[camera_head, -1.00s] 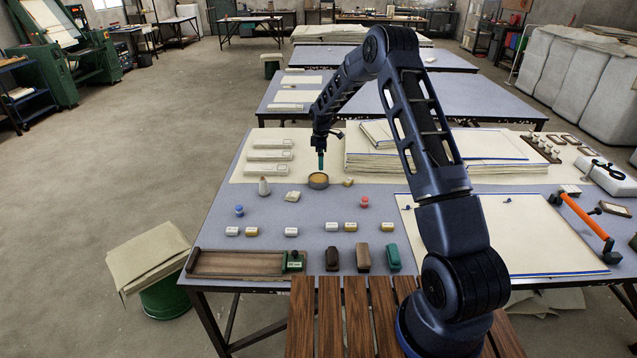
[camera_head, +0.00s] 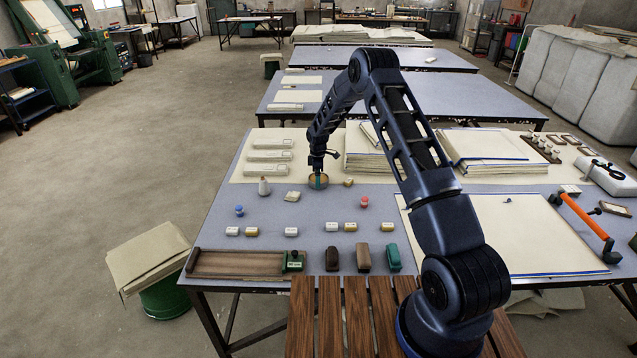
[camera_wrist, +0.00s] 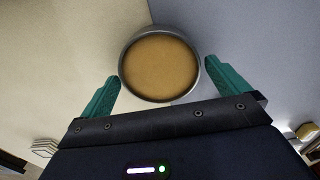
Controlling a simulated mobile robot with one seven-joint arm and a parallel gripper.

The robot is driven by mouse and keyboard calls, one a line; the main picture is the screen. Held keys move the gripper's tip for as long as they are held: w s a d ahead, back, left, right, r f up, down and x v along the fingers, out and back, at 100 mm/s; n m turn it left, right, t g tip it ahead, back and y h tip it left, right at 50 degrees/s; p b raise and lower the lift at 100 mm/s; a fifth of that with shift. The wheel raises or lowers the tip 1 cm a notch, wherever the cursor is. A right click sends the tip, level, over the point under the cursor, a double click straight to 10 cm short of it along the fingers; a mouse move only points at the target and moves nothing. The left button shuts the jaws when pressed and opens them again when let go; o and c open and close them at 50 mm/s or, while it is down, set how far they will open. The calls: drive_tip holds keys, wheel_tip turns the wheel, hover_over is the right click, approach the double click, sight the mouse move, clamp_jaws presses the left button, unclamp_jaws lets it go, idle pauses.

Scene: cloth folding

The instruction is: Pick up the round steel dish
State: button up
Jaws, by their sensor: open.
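The round steel dish (camera_head: 325,183) has a grey metal rim and a tan-orange inside. It sits on the table at the edge of the cream cloth. In the wrist view the dish (camera_wrist: 160,66) lies just ahead of and partly between the green fingertips. My gripper (camera_head: 317,180) is low, right at the dish, and hides part of it in the head view. In the wrist view my gripper (camera_wrist: 161,78) is open, with one finger on each side of the dish.
A pale cone-shaped item (camera_head: 264,187) and a cream block (camera_head: 292,196) stand left of the dish. A small tan block (camera_head: 348,182) is close on its right. A stack of cloth (camera_head: 372,150) rises behind. Red (camera_head: 364,202) and blue (camera_head: 239,210) pieces lie nearer.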

drive_tip(key=shift+f, duration=0.85)
drive_tip(key=c, duration=1.2)
drive_tip(key=shift+r, duration=0.1)
